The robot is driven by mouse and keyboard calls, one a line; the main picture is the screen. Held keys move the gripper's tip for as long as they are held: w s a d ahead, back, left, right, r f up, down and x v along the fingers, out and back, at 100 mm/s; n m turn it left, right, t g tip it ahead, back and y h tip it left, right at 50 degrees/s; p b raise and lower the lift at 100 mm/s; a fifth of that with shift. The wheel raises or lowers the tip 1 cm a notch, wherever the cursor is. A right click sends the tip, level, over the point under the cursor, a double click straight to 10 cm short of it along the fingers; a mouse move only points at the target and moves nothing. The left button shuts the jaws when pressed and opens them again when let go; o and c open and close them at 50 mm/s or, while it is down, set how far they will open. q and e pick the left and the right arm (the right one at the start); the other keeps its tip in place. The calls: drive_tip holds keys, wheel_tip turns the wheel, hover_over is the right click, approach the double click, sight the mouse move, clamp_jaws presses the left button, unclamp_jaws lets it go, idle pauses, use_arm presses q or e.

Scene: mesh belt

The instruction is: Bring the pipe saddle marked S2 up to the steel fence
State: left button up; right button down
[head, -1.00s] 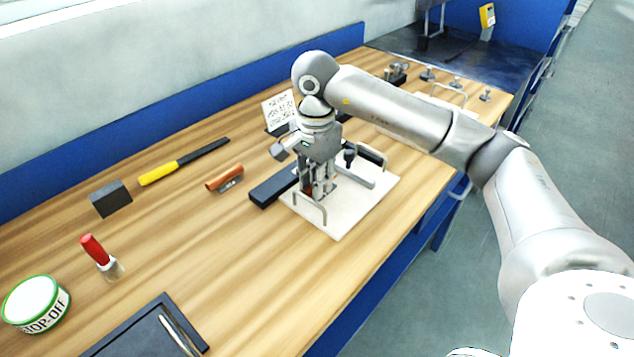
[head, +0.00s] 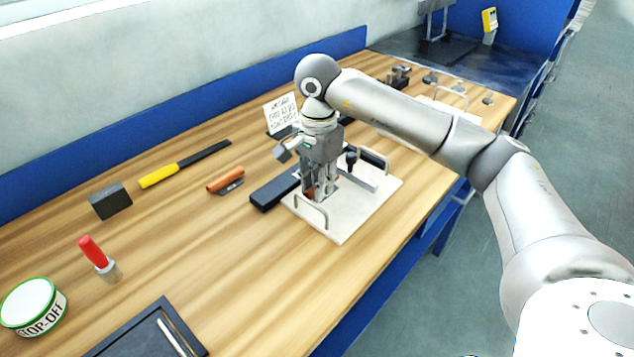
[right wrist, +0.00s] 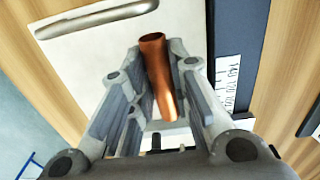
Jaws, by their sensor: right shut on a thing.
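My right gripper (head: 320,192) points down over the white board and is shut on a copper-coloured curved piece, taken as the pipe saddle (right wrist: 158,75). In the right wrist view the saddle lies lengthwise between the two fingers (right wrist: 160,100). No S2 mark is readable on it. In the head view the fingers hide most of it, and it is at or just above the board; I cannot tell which. A grey bar, which looks like the steel fence (head: 362,178), stands on the board just right of the gripper, partly hidden by it. My left gripper is out of view.
The white board (head: 345,229) has wire handles at its ends. A dark block (head: 272,189) lies along its left side. Another copper-coloured piece (head: 226,180), a yellow-handled tool (head: 160,176), a dark block (head: 110,201) and a sign (head: 283,113) are further left.

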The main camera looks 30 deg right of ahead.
drive_tip(key=shift+w+d, duration=0.4)
drive_tip(key=shift+d, duration=0.35)
idle(0.3)
drive_tip(key=c, duration=1.3)
unclamp_jaws()
drive_tip(key=shift+o, duration=0.2)
wheel_tip(320, 180, up, 12)
